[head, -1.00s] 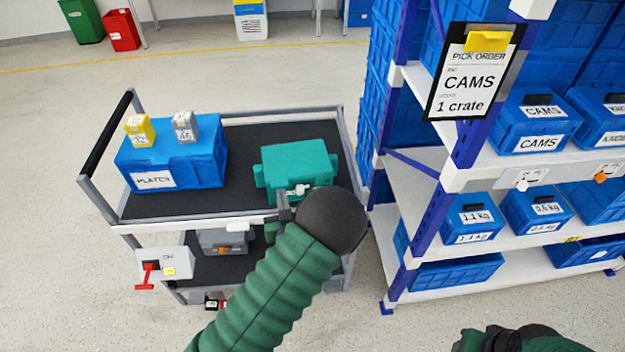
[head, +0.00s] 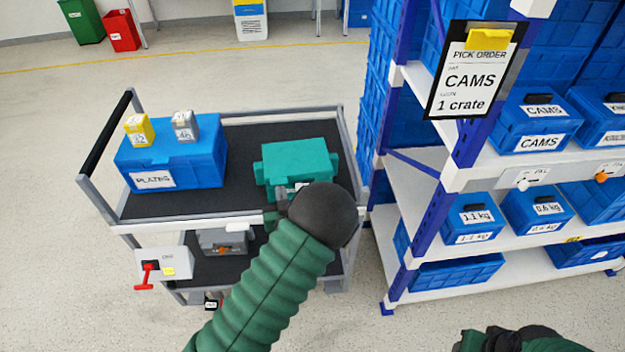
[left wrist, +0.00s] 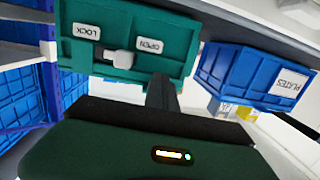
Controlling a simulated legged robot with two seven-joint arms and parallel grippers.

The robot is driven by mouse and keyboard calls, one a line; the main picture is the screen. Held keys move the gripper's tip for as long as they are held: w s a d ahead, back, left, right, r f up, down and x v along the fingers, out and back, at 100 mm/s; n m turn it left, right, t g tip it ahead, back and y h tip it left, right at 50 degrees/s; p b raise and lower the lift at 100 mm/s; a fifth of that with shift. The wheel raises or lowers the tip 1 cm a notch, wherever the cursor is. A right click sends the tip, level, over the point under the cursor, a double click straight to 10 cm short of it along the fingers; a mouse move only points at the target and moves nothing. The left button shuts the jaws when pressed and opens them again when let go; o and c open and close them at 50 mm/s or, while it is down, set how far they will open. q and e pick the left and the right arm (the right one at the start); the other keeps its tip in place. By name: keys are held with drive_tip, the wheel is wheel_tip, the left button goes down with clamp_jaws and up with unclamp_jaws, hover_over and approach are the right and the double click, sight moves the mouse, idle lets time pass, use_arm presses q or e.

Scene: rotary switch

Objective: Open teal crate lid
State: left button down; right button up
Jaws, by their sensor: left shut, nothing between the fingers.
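The teal crate (head: 297,160) stands on the cart's upper deck with its lid down. In the left wrist view the teal crate (left wrist: 168,25) appears close up, with a LOCK label (left wrist: 86,31), an OPEN label (left wrist: 150,45) and a pale rotary knob (left wrist: 119,60) between and just below them. My left gripper (head: 281,192) is shut and empty at the crate's near side. In the left wrist view its dark fingers (left wrist: 161,90) are beside the knob, toward the OPEN side; contact is unclear. In the head view my wrist partly covers the crate's front.
A blue PLATES crate (head: 172,160) with yellow and grey blocks on top stands left on the cart. The cart's dark upper deck (head: 240,140) is bare between the crates. A shelf rack (head: 400,165) with blue bins stands close on the right.

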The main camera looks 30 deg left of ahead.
use_arm(q)
drive_tip(key=shift+w+a, duration=0.4)
drive_tip(key=shift+w, duration=0.1)
drive_tip(key=shift+s+d, duration=0.15)
drive_tip(key=shift+s, duration=0.05)
drive_tip(key=shift+r+p, duration=2.15)
drive_tip(key=shift+r, duration=0.95)
drive_tip(key=shift+w+a+r+p, duration=0.3)
drive_tip(key=shift+w+r+p, duration=0.1)
drive_tip(key=shift+r, duration=0.25)
drive_tip(key=shift+w+a+r+p, duration=0.25)
drive_tip(key=shift+w+r+p, duration=0.15)
drive_tip(key=shift+r, duration=0.25)
drive_tip(key=shift+w+a+r+p, duration=0.3)
drive_tip(key=shift+w+r+p, duration=0.1)
drive_tip(key=shift+r, duration=0.25)
drive_tip(key=shift+a, duration=0.1)
